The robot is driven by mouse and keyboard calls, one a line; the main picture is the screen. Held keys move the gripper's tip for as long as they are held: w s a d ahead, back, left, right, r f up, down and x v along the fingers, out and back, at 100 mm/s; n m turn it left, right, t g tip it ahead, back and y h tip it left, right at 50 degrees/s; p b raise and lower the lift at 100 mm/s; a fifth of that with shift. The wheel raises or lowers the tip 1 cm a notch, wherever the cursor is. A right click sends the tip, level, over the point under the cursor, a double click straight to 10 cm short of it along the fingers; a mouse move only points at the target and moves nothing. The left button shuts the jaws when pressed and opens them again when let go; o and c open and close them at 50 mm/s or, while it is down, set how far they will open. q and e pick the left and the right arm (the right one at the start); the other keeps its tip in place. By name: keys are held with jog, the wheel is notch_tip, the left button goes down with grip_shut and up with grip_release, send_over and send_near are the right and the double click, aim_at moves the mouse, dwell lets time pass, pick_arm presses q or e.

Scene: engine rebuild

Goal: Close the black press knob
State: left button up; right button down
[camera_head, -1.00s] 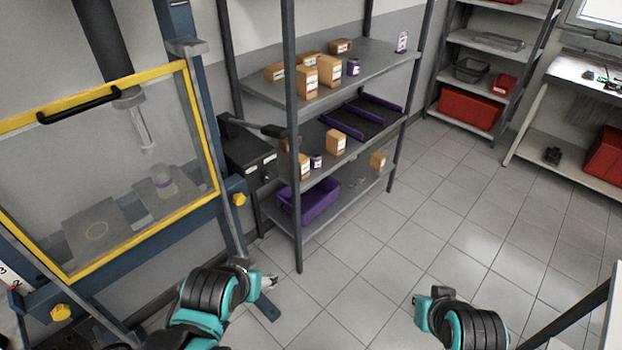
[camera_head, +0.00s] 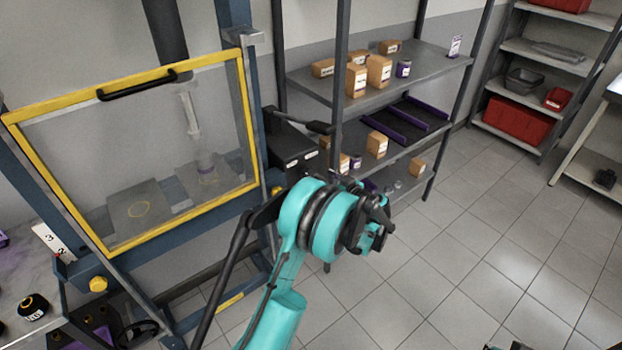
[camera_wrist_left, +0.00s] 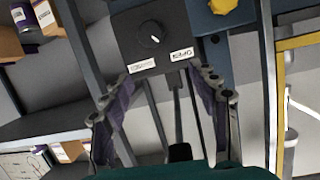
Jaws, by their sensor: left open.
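The black press knob (camera_wrist_left: 150,34) is a round dial with a white mark on the face of a black box, seen in the left wrist view. Its mark points to the lower right, towards the right one of two white labels; their small text is hard to read. In the head view the black control box (camera_head: 289,150) stands between press and shelf; the knob cannot be made out there. My left gripper (camera_wrist_left: 170,90) is open and empty, its fingers pointing towards the box, apart from the knob. In the head view my left wrist hides its fingertips. Only a dark sliver of my right gripper shows.
The press with its yellow-framed clear guard (camera_head: 122,80) stands left of the box. A black lever (camera_head: 318,127) sticks out above the box. A grey shelf (camera_head: 425,70) with cartons is close on the right. Open tiled floor lies at right.

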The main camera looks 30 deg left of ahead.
aim_at(307, 173)
pick_arm(q)
notch_tip(307, 173, down, 7)
jog(key=w+n+y, duration=0.2)
jog(key=n+y, duration=0.1)
jog(key=b+x, duration=0.1)
jog(key=x, duration=0.7)
jog(key=shift+a+r+b, duration=0.25)
jog(key=shift+r+b, duration=0.05)
jog(key=shift+b, duration=0.05)
jog(key=c, duration=1.2)
